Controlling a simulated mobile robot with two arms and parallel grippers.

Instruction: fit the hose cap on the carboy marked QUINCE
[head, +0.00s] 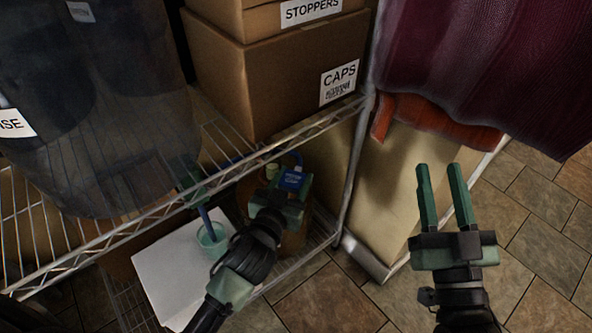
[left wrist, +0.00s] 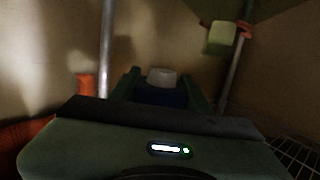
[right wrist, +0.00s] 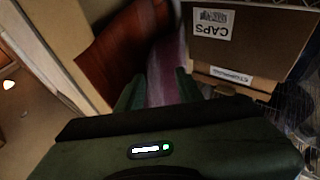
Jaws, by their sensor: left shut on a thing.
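My left gripper (head: 281,187) reaches down over the lower shelf and is shut on a blue piece (head: 292,180), which looks like the hose cap. A blue hose curves up behind it. In the left wrist view the dark blue piece (left wrist: 160,96), with a pale top, sits between the fingers. A brown-orange carboy (head: 296,240) stands below and behind the left gripper, mostly hidden. I see no readable QUINCE mark, and cannot tell whether the cap touches the carboy. My right gripper (head: 441,167) is open and empty, over the floor right of the shelf.
The wire shelf edge (head: 215,187) runs above the left arm's work area. Boxes marked CAPS (head: 270,95) and STOPPERS (head: 260,18) and a large dark translucent vessel (head: 90,120) stand on it. Below are a white board (head: 165,270) and a teal cup (head: 212,242).

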